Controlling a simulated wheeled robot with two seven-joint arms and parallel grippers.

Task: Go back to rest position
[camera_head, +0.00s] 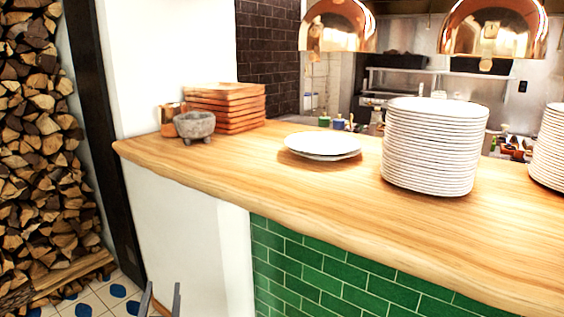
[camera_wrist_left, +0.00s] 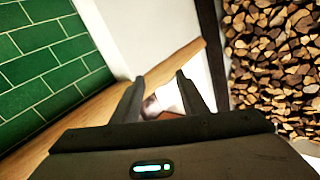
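My left gripper (camera_head: 162,299) shows at the bottom edge of the head view, in front of and below the counter. Only its two finger tips show there, spread apart. In the left wrist view the fingers (camera_wrist_left: 160,92) stand open with nothing between them; the counter edge and a blurred, partly hidden object lie beyond. My right gripper is in neither view. The wooden counter (camera_head: 330,200) holds a small stack of white plates (camera_head: 322,144) and a tall stack of white plates (camera_head: 434,147). My left gripper is apart from all of these.
A stone mortar (camera_head: 194,125), a copper mug (camera_head: 169,119) and stacked wooden boards (camera_head: 225,107) stand at the counter's left end. Green tiles (camera_head: 320,275) face the counter front. Firewood (camera_head: 45,150) is piled at left. Copper lamps (camera_head: 492,30) hang above. The floor at lower left is clear.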

